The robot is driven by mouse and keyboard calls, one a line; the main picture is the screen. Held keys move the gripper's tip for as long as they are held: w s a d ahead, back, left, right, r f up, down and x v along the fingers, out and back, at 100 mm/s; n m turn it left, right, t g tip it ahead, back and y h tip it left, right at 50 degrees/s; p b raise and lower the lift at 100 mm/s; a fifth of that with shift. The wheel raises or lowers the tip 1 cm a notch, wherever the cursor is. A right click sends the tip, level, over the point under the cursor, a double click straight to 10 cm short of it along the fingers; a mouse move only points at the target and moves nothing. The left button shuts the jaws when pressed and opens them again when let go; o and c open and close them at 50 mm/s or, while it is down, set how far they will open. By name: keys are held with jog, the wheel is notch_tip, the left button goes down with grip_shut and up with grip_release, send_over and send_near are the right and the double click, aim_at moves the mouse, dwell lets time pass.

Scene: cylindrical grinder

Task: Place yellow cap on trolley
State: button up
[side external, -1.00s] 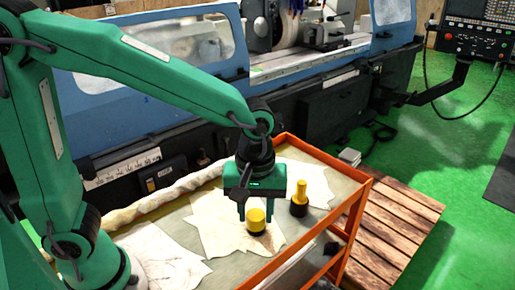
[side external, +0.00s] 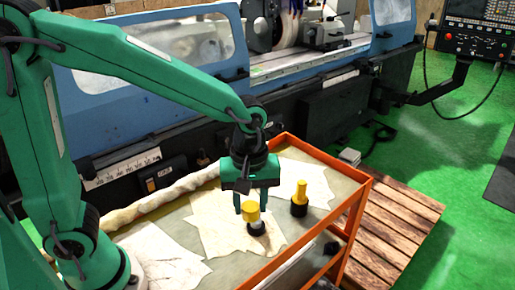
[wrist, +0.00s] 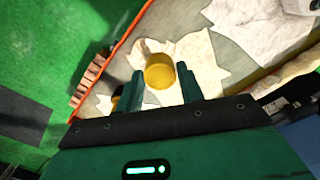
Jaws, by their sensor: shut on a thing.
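The yellow cap (side external: 250,212) is between the two fingers of my gripper (side external: 251,207), which is shut on it. In the side view the cap shows just above and slightly left of a black base (side external: 256,229) standing on the trolley (side external: 318,232). A small gap or stem seems to show between cap and base. In the wrist view the cap (wrist: 159,72) sits between the fingertips (wrist: 160,70) and hides what is below it. The orange-framed trolley has a grey top partly covered by pale sheets.
A second black piece with a tall yellow top (side external: 300,196) stands upright to the right. Pale sheets (side external: 215,215) and a rolled cloth (side external: 150,207) lie on the trolley. Behind it is the blue grinder (side external: 150,105). A wooden pallet (side external: 392,228) lies to the right.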

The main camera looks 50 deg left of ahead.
jog(key=w+a+f+n, duration=0.1)
jog(key=a+f+n, duration=0.1)
jog(key=a, duration=0.5)
jog(key=w+a+f+n, duration=0.2)
jog(key=a+f, duration=0.2)
jog(key=a, duration=0.4)
jog(key=w+a+f+n, duration=0.2)
jog(key=a+f, duration=0.2)
jog(key=a, duration=0.3)
jog(key=shift+a+n, duration=0.2)
jog(key=shift+n, duration=0.2)
jog(key=shift+f, duration=0.15)
jog(key=shift+f, duration=1.9)
jog(key=shift+f, duration=0.1)
jog(key=o, duration=0.9)
jog(key=shift+o, duration=0.2)
